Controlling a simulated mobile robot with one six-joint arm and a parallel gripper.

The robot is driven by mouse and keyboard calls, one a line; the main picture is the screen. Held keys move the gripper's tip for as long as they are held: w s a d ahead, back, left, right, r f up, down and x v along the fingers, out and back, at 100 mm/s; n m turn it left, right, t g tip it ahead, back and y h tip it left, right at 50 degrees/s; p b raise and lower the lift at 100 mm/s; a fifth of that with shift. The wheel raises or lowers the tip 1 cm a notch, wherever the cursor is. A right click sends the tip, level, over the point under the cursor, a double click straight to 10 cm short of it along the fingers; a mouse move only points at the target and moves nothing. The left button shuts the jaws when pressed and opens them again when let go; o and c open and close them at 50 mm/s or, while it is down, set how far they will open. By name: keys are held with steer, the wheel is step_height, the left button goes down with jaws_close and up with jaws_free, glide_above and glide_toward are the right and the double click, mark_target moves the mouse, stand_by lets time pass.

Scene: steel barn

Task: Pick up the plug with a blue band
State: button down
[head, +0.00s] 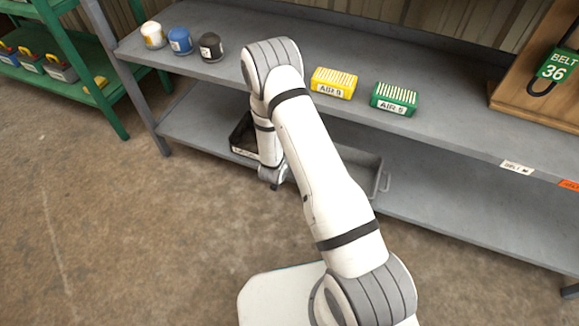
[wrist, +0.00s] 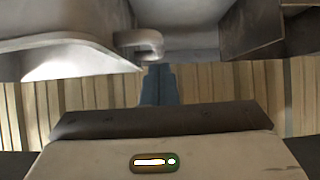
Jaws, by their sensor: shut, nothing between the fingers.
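I cannot make out a plug with a blue band in either view. My gripper (head: 275,186) hangs low at the front of the lower shelf, between a black bin and a grey tray; my own arm hides part of this spot. In the wrist view my gripper's dark blue-grey fingers (wrist: 158,85) are shut together, with nothing seen held. The grey tray (head: 372,168) stands on the lower shelf; my arm covers its left part. The black bin (head: 241,138), with a white label, stands left of my gripper. The insides of both are mostly hidden.
The upper grey shelf (head: 455,125) holds a yellow box (head: 334,83), a green box (head: 394,98), and white (head: 152,35), blue (head: 180,41) and black (head: 210,47) canisters. A wooden board (head: 540,75) stands right. A green rack (head: 95,75) stands left. The floor in front is clear.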

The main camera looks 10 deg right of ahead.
steer(key=shift+b+x, duration=0.55)
steer(key=shift+x, duration=0.3)
steer(key=shift+s+f, duration=0.1)
steer(key=shift+f, duration=0.15)
steer(key=shift+s+f, duration=0.1)
steer(key=shift+s+a+f, duration=0.1)
steer(key=shift+s+a, duration=0.25)
steer(key=shift+s, duration=0.2)
steer(key=shift+s+a, duration=0.35)
steer(key=shift+s, duration=0.25)
